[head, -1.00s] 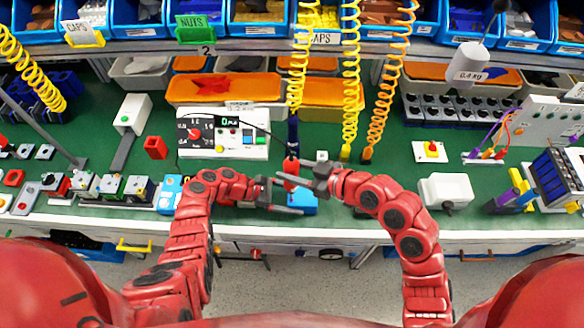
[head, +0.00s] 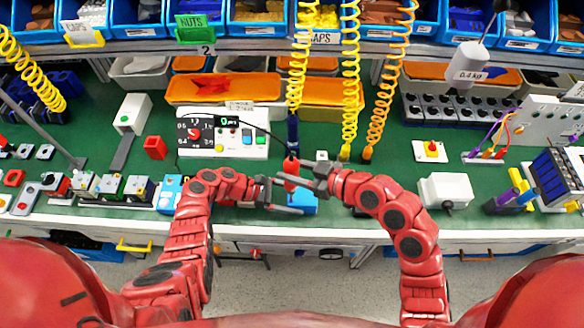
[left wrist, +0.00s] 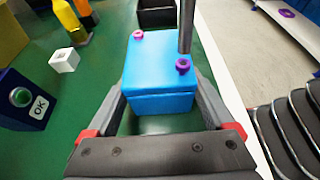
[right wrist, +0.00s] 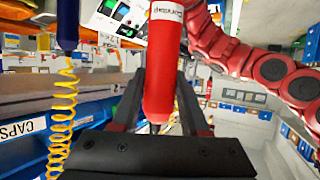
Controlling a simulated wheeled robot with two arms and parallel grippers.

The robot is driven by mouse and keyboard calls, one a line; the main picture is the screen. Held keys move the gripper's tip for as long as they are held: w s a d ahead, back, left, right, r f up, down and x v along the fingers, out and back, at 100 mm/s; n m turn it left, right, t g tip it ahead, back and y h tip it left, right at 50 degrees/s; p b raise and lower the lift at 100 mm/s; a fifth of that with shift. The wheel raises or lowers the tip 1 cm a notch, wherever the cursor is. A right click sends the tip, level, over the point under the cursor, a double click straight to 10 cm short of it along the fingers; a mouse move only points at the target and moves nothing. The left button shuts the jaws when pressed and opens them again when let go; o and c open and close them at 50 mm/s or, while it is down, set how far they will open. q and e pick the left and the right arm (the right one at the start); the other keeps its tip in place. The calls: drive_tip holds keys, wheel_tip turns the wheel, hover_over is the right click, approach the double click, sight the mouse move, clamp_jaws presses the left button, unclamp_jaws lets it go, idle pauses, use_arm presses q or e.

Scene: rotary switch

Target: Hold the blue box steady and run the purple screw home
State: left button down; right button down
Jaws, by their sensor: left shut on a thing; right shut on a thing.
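The blue box (left wrist: 150,65) is between the fingers of my left gripper (left wrist: 160,105), which is shut on it. Its small visible part in the head view (head: 308,204) is at the bench's front edge. One purple screw (left wrist: 138,34) is at the far left of its top; another purple screw (left wrist: 183,66) is near the right edge. A grey metal bit (left wrist: 186,25) stands upright with its tip at that right screw. My right gripper (right wrist: 158,105) is shut on a red screwdriver (right wrist: 163,65). The screws are too hidden to see in the head view.
A control unit (head: 250,140) with dial and display stands behind the box. Coiled yellow cords (head: 350,90) hang nearby. A small white block (left wrist: 64,60) and a black open tray (left wrist: 157,18) lie near the box. A white box (head: 446,190) stands to the right.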

drive_tip(key=shift+f, duration=1)
idle(2.8)
drive_tip(key=shift+r, duration=2.3)
use_arm(q)
unclamp_jaws()
